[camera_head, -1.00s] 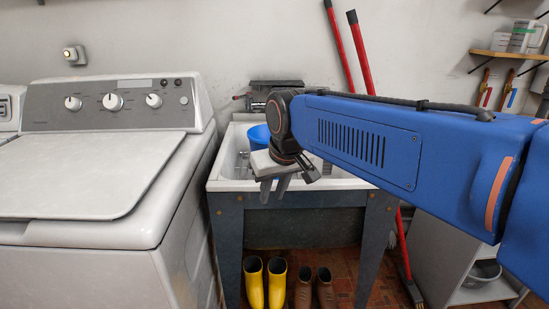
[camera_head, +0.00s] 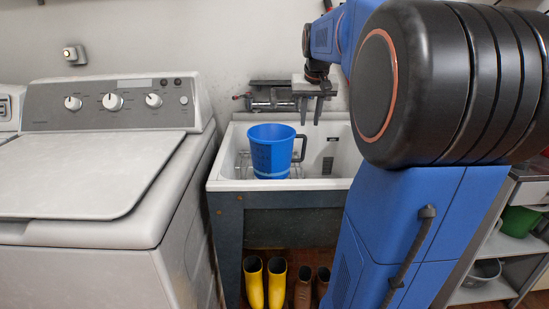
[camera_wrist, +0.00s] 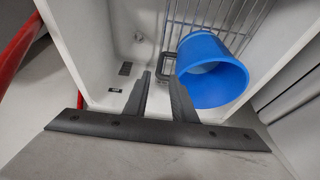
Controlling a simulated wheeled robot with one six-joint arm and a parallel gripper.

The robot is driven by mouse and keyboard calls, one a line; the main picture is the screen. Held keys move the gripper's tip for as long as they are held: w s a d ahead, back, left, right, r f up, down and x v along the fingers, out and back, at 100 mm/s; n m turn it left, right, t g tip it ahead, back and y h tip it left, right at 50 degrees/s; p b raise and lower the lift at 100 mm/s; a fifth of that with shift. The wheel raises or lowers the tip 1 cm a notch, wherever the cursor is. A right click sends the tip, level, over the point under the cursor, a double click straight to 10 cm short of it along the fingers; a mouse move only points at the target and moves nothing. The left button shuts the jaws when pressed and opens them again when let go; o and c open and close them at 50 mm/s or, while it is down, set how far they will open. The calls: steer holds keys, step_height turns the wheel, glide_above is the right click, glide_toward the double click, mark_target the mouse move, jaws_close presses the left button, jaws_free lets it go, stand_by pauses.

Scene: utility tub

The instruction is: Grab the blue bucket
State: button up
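The blue bucket (camera_head: 272,155) stands upright in the white utility tub (camera_head: 225,185). Its dark handle (camera_head: 301,148) sticks out to the right. My gripper (camera_head: 312,118) hangs above the tub, up and right of the bucket, fingers pointing down. The fingers are apart with nothing between them. In the wrist view, the bucket (camera_wrist: 212,75) is right of the gripper (camera_wrist: 157,76), and its handle (camera_wrist: 165,66) shows just beyond the fingertips. The fingers do not appear to touch the handle. The near tub wall hides the bucket's base in the head view.
A wire rack (camera_wrist: 225,14) lies in the tub by the bucket. A faucet (camera_head: 270,103) is at the tub's back. A washing machine (camera_head: 110,160) stands close on the left. Yellow boots (camera_head: 265,282) are below. A red pole (camera_wrist: 22,48) runs left in the wrist view.

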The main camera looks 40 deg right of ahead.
glide_above(304, 151)
steer(key=s+a, duration=0.1)
steer(key=s, duration=0.1)
step_height(304, 151, down, 10)
steer(key=shift+s+a+f, duration=0.1)
steer(key=shift+a, duration=0.05)
steer(key=shift+w+x, duration=0.1)
steer(key=shift+x, duration=1.2)
steer(key=shift+w+x, duration=0.15)
steer(key=shift+x, duration=1.15)
jaws_close()
